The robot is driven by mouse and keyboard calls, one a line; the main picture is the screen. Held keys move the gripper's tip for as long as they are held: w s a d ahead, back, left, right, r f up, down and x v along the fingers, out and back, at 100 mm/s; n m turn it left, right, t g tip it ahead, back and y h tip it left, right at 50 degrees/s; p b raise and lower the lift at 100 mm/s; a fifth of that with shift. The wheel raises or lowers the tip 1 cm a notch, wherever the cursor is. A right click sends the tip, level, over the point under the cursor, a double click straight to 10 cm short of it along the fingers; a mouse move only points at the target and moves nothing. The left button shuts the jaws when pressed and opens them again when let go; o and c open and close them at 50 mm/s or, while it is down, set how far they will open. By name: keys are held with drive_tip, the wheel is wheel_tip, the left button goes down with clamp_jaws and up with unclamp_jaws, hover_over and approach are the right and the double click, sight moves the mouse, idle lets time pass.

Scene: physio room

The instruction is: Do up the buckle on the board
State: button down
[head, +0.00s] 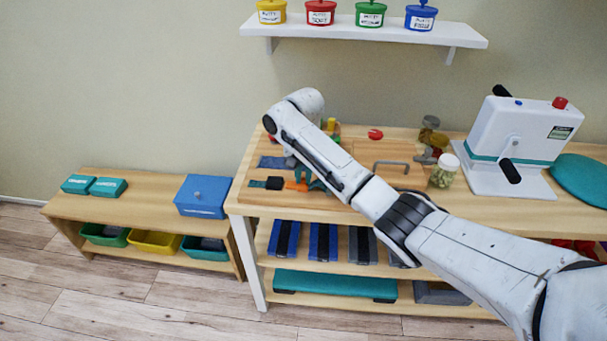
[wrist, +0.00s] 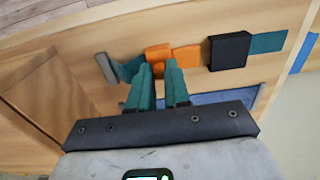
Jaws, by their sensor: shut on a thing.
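The board (head: 330,158) lies on the bench top. An orange buckle half (wrist: 158,54) has a flat tongue (wrist: 186,58) pointing at the black buckle half (wrist: 229,50). In the wrist view a narrow gap seems to separate the tongue's end from the black half. A teal strap (wrist: 266,43) runs from the black half, and another strap (wrist: 128,71) runs from the orange half. My gripper (wrist: 158,73), with teal fingers, is shut on the orange half. In the head view the black half (head: 274,183) lies just left of the orange half (head: 296,186), which my gripper partly hides.
A blue strip (head: 276,162) lies behind the buckle. A grey handle (head: 391,165), a jar (head: 444,172) and a white cranked machine (head: 520,145) stand to the right. A low bench (head: 140,200) with a blue box (head: 203,194) is at left.

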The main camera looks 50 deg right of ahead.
sight(287, 184)
drive_tip(key=shift+w+a+r, duration=0.1)
drive_tip(key=shift+w+a, duration=0.6)
drive_tip(key=shift+w, duration=0.25)
drive_tip(key=shift+w+a, duration=0.7)
drive_tip(key=shift+w, duration=0.2)
drive_tip(key=c, duration=1.1)
unclamp_jaws()
drive_tip(key=shift+a, duration=0.1)
wheel_tip(287, 184, up, 11)
drive_tip(key=shift+f+p, duration=0.2)
drive_tip(key=shift+p, duration=0.4)
